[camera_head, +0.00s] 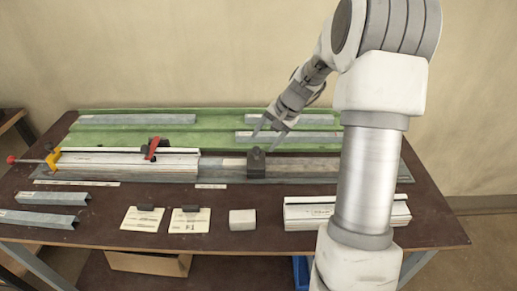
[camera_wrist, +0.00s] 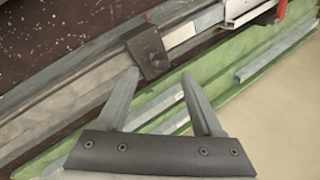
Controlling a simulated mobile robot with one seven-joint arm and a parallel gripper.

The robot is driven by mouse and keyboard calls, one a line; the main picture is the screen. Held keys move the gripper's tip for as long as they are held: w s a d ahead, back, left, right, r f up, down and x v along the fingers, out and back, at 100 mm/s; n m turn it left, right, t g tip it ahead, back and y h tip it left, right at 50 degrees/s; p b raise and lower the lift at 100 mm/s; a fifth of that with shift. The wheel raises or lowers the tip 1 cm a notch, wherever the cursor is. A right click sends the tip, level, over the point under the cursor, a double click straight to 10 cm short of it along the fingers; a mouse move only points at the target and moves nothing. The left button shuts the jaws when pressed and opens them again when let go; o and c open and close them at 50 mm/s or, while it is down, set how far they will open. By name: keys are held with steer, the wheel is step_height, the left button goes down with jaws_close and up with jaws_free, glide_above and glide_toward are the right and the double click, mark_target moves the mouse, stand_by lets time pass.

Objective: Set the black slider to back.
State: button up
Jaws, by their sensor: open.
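The black slider (camera_head: 256,161) sits on the long grey rail (camera_head: 300,166) that runs across the bench, near the rail's middle. In the wrist view the black slider (camera_wrist: 148,50) is a dark block with a round knob, just beyond the fingertips. My gripper (camera_head: 269,132) is above and behind the slider in the head view. The fingers look apart from the slider, but I cannot tell the exact gap.
A green mat (camera_head: 205,130) with several grey profiles lies behind the rail. A red-handled clamp (camera_head: 153,148) and a yellow clamp (camera_head: 53,159) stand to the left. Cards (camera_head: 190,221), a white block (camera_head: 242,220) and a profile piece (camera_head: 300,213) lie in front.

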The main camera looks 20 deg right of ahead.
mark_target(258, 148)
steer(key=x, duration=0.5)
steer(key=shift+a+f, duration=0.1)
steer(key=shift+f, duration=0.05)
jaws_close()
stand_by(1.3)
